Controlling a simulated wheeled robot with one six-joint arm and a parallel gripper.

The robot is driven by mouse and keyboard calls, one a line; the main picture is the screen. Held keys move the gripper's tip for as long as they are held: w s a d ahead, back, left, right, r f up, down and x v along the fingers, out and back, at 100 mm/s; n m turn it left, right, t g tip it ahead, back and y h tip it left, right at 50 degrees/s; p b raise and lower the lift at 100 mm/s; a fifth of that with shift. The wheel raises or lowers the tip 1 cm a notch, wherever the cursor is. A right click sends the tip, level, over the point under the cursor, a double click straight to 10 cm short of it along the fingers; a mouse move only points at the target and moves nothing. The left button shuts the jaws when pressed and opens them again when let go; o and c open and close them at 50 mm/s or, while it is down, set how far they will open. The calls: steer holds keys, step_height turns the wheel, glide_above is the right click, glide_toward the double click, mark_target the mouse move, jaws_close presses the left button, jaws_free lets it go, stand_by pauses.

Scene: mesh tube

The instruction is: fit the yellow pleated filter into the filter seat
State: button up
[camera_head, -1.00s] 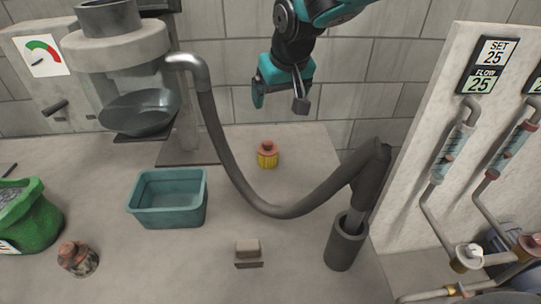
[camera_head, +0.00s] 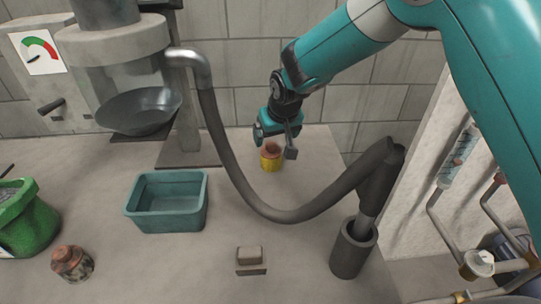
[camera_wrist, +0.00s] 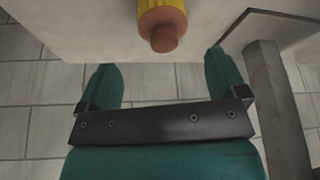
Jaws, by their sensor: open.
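The yellow pleated filter (camera_head: 271,163) stands upright on the counter near the back wall, with a reddish-brown cap and knob on top. My gripper (camera_head: 275,144) is open and empty just above and beside it, its fingers partly overlapping the view of the cap. In the wrist view the filter (camera_wrist: 163,14) shows at the top edge, cut off, beyond the fingertips and roughly centred between my open fingers (camera_wrist: 163,72). I see no touch between them. I cannot tell for sure which part is the filter seat.
A dark hose (camera_head: 228,165) loops close in front of the filter, its end in a dark cup (camera_head: 350,258). A teal bin (camera_head: 167,220), a rusty dark canister (camera_head: 72,263), a small block (camera_head: 249,254) and a green sack (camera_head: 25,225) stand nearer. A metal bowl (camera_head: 139,115) is at back left.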

mark_target(271, 144)
steer(key=x, duration=0.2)
steer(key=p+x, duration=0.1)
steer(key=x, duration=0.2)
steer(key=shift+w+a+f, duration=0.1)
steer(key=shift+a+f, duration=0.2)
steer(key=c, duration=1)
steer(key=shift+r, duration=0.1)
